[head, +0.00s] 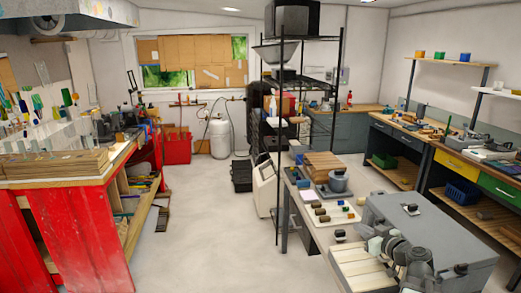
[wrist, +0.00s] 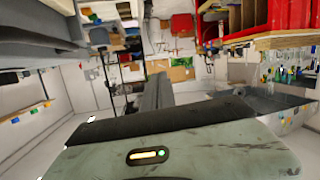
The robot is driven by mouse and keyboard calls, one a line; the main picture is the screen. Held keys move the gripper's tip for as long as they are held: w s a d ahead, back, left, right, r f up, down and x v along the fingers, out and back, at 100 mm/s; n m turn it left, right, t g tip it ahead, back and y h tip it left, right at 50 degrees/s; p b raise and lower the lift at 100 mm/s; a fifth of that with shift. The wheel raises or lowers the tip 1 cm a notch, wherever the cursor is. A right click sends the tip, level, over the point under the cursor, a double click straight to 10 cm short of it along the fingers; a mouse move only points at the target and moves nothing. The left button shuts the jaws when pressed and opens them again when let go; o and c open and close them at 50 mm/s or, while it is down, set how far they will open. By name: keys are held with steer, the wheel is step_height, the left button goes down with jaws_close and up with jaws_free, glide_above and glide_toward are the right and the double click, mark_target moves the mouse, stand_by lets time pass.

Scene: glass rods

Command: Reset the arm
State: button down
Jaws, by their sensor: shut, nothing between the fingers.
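My gripper (wrist: 158,82) shows in the wrist view, its dark fingers together and empty, pointing away from the camera. They stand out in front of a wide grey-green housing (wrist: 200,155) with a small lit indicator. The fingers touch nothing that I can see. The wrist view is turned over, with the floor towards the top and the ceiling towards the bottom. I cannot make out my gripper in the head view.
A red workbench (head: 85,225) with tools stands at the left. A table (head: 322,238) with small blocks and a grey box-shaped body (head: 440,228) stand at the right. A black shelf rack (head: 284,130) rises behind them. The middle floor (head: 200,235) is clear.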

steer(key=s+a+f+n+g+y, duration=0.15)
steer(key=a+f+g, duration=0.3)
steer(key=a, duration=0.85)
steer(key=s+a+f+n+g+y, duration=0.1)
steer(key=a+f+n+g, duration=0.3)
steer(key=a, duration=1)
steer(key=s+a+f+m+g+h, duration=0.2)
steer(key=s+a+f+g+h, duration=0.1)
steer(key=s+f, duration=0.35)
steer(key=s+d+f+m+g+h, duration=0.3)
steer(key=s+d+m, duration=0.3)
steer(key=d+m, duration=0.2)
steer(key=shift+h, duration=0.35)
steer(key=shift+d, duration=0.15)
steer(key=shift+s, duration=0.15)
